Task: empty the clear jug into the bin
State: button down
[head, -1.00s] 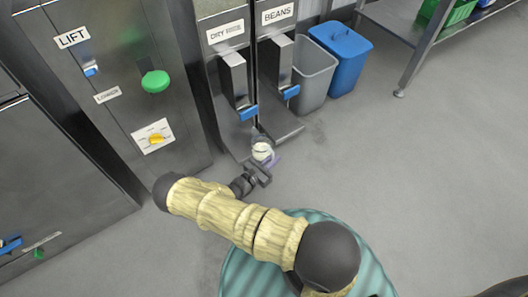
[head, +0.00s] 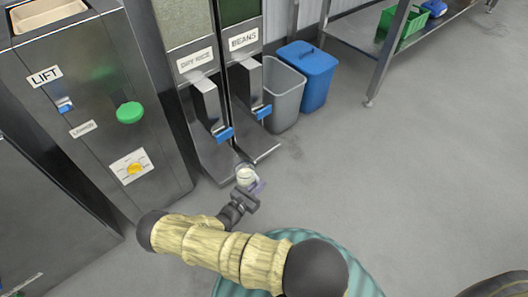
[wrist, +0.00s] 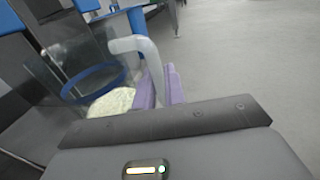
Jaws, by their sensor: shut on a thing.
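The clear jug (head: 246,174) is in front of the dry rice dispenser in the head view, with pale rice-like contents. In the wrist view the jug (wrist: 88,82) shows a blue ring at its rim, a pale handle and pale contents (wrist: 112,102) low inside. My gripper (head: 252,190), with purple finger pads, is shut on the jug at its handle side. There are two bins behind the dispensers: an open grey bin (head: 284,92) and a blue bin (head: 309,76) with a blue lid on it. The grey bin's inside is mostly hidden.
The dry rice dispenser (head: 206,105) and beans dispenser (head: 246,90) stand left of the bins. A steel lift cabinet (head: 100,130) is at the left. A metal shelf (head: 376,60) with a green crate (head: 402,24) is at the upper right. The floor between is clear.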

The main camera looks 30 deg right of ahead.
jog(key=w+a+r+n+t+y+p, duration=0.3)
jog(key=r+n+y, duration=0.1)
jog(key=r, duration=0.3)
jog(key=w+a+r+n+t+y+p, duration=0.2)
jog(key=w+r+n+t+y+p, duration=0.1)
jog(key=r+y, duration=0.3)
jog(key=w+a+r+n+t+y+p, duration=0.3)
jog(key=w+r+n+t+y, duration=0.1)
jog(key=r, duration=0.5)
jog(key=shift+a+n+y, duration=0.3)
jog(key=shift+n+y, duration=0.6)
jog(key=shift+y, duration=0.2)
jog(key=shift+w, duration=0.1)
